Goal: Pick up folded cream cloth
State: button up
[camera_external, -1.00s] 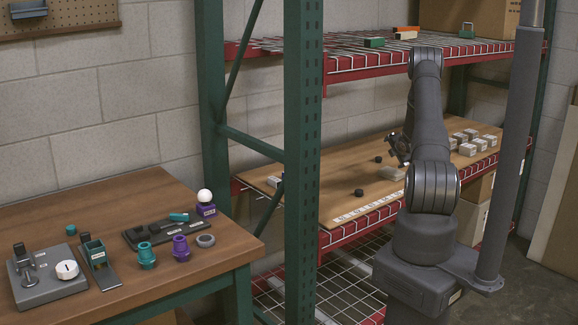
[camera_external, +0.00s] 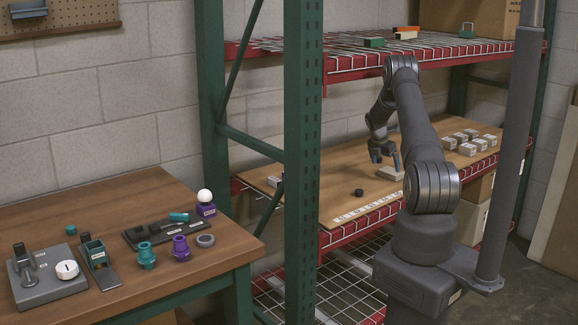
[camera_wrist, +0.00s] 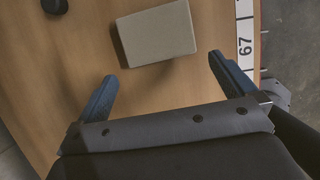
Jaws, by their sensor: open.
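The folded cream cloth (camera_wrist: 157,36) shows in the wrist view as a flat cream block on the wooden shelf, ahead of my fingertips. In the external view the cloth (camera_external: 391,173) lies on the middle shelf beside my gripper, partly covered by my arm. My gripper (camera_external: 385,157) is just above the shelf, to the left of the cloth. In the wrist view my gripper (camera_wrist: 161,68) has its two blue fingers wide apart with nothing between them. The cloth lies just beyond the gap, and no contact shows.
A dark round part (camera_external: 359,192) lies on the shelf (camera_external: 335,205) near the gripper. Several small white boxes (camera_external: 468,149) stand at the shelf's right. A green rack post (camera_external: 303,120) stands left of the arm. A numbered label strip (camera_wrist: 245,38) runs along the shelf edge.

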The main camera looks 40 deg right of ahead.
aim_at(388, 172)
jog(key=shift+x, duration=2.15)
jog(key=c, duration=0.7)
jog(key=shift+r, duration=0.15)
